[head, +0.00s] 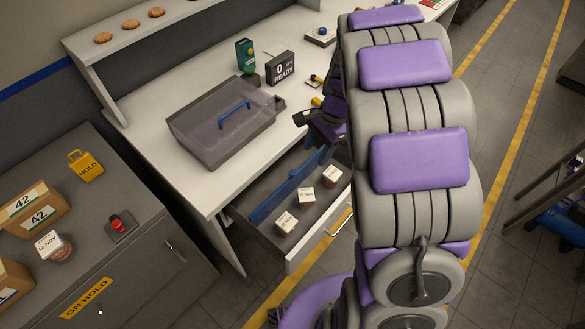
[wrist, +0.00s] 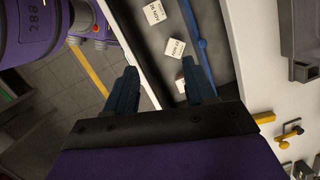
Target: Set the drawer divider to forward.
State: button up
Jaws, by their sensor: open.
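The pulled-out drawer (head: 297,258) sits under the white desk. Its blue divider (head: 280,190) runs lengthwise on the desk side of the drawer, and it also shows in the wrist view (wrist: 202,45). Labelled packs (head: 286,222) stand between the divider and the drawer front. My gripper (wrist: 158,72) is open over the drawer's far end, with its fingers apart. In the wrist view, its right finger overlaps the divider's near end and its left finger is outside the drawer front's edge. I cannot tell whether it touches the divider. My arm hides part of the drawer's right end.
A grey cabinet (head: 150,262) with cartons is at left. Floor shows in front of the drawer.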

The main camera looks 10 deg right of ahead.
jog(key=w+d+f+m+y+p, duration=0.1)
jog(key=w+d+f+m, duration=0.3)
jog(key=w+f, duration=0.35)
jog(key=m+t+b, duration=0.1)
jog(key=m+b, duration=0.1)
send_near(293, 172)
jog(key=shift+y, duration=0.4)
jog(key=x, duration=0.9)
jog(key=shift+d+f, duration=0.15)
jog(key=shift+d, duration=0.2)
jog(key=shift+c, duration=0.2)
grip_shut()
